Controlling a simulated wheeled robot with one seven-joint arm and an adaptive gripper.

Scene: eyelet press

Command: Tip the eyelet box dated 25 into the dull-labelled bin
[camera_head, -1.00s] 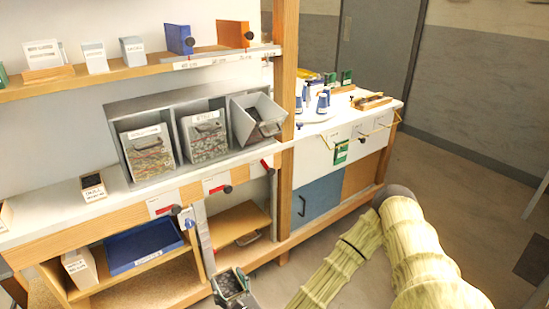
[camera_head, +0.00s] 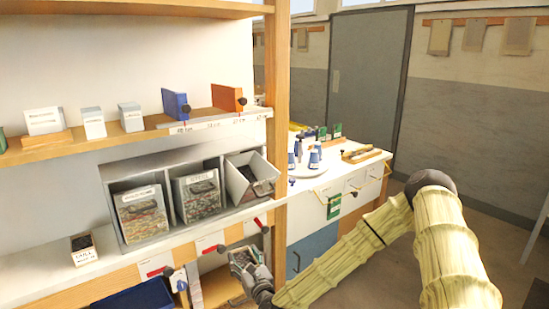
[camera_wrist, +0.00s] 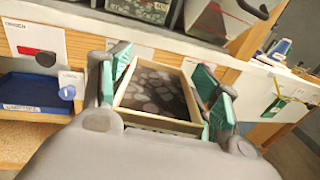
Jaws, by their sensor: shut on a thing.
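My gripper (camera_wrist: 160,95) is shut on a small open eyelet box (camera_wrist: 190,127) with pale wooden walls and dark round pieces inside. The fingers clasp it from two sides; its date is not readable. In the head view my gripper (camera_head: 250,266) is low, in front of the drawers below the bins. Three grey bins stand in a rack on the counter: the left bin (camera_head: 143,213), the middle bin (camera_head: 197,192) and the right bin (camera_head: 252,178). The right bin is tilted forward, open-topped, with dark contents. The bin labels are too small to read surely.
Another small box (camera_head: 83,250) stands on the counter (camera_head: 118,258) left of the bins. Red-and-black handles (camera_head: 160,271) stick out under the counter edge. A blue tray (camera_wrist: 35,92) lies on the shelf below. A side table (camera_head: 300,190) with bottles stands at right.

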